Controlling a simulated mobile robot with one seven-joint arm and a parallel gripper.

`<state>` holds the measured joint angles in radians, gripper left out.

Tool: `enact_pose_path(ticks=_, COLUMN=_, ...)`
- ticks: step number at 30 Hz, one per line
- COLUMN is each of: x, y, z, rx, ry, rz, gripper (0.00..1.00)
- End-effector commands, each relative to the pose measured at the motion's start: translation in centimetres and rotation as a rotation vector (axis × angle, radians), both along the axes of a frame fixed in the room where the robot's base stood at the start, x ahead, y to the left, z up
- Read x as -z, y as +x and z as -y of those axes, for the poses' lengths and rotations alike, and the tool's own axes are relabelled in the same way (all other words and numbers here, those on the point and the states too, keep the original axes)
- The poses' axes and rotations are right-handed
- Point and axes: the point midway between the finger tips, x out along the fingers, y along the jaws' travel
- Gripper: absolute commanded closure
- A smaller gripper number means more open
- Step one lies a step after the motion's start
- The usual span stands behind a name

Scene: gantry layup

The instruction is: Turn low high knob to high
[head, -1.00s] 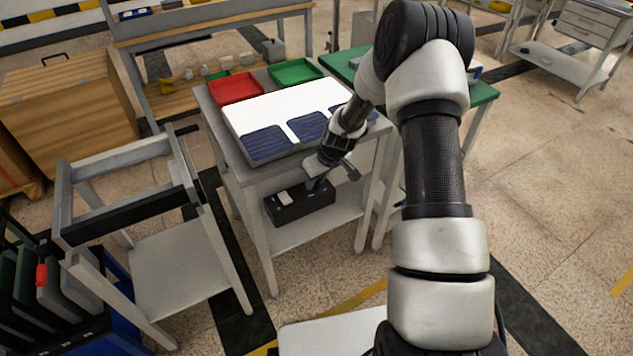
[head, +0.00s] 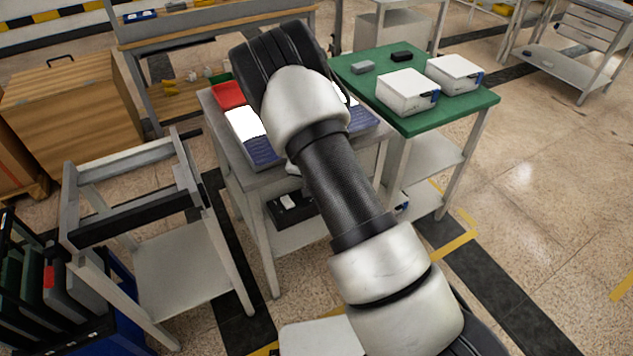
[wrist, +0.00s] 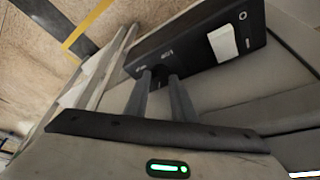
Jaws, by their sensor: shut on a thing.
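The black control box (head: 281,212) stands on the lower shelf of the grey work table, partly hidden by my arm in the head view. In the wrist view the box (wrist: 205,50) appears tilted, with a white rocker-like piece (wrist: 223,43), small white lettering and a round mark on its face. My gripper (wrist: 159,75) has both fingertips at the lettered end of the box face, shut on the low high knob. The knob is small, dark and mostly hidden between the fingers, so I cannot tell its pointing direction. In the head view my arm hides the gripper.
The grey table's top (head: 207,101) above the box carries a red tray (head: 229,94) and a white board with dark blue panels. A green table (head: 440,115) with white boxes (head: 407,92) stands to the right. An empty grey frame cart (head: 180,275) stands to the left.

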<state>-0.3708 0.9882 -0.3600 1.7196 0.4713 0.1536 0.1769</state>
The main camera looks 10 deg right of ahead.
Motion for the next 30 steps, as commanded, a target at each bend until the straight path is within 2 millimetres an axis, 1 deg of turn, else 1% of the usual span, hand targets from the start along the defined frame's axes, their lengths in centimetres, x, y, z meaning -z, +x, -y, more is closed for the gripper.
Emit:
enact_pose_path(ticks=10, x=0.06, y=-0.03, z=-0.06, rx=0.103, ry=0.000, rz=-0.002, gripper=0.99)
enact_pose_path(ticks=23, x=0.18, y=-0.10, z=-0.10, rx=0.113, ry=0.001, rz=-0.004, gripper=0.99)
enact_pose_path(ticks=24, x=0.18, y=-0.10, z=-0.10, rx=0.113, ry=0.001, rz=-0.004, gripper=0.75)
enact_pose_path(ticks=25, x=0.18, y=-0.10, z=-0.10, rx=0.112, ry=0.001, rz=-0.004, gripper=0.70)
enact_pose_path(ticks=30, x=0.13, y=-0.05, z=-0.09, rx=0.112, ry=0.000, rz=-0.003, gripper=0.70)
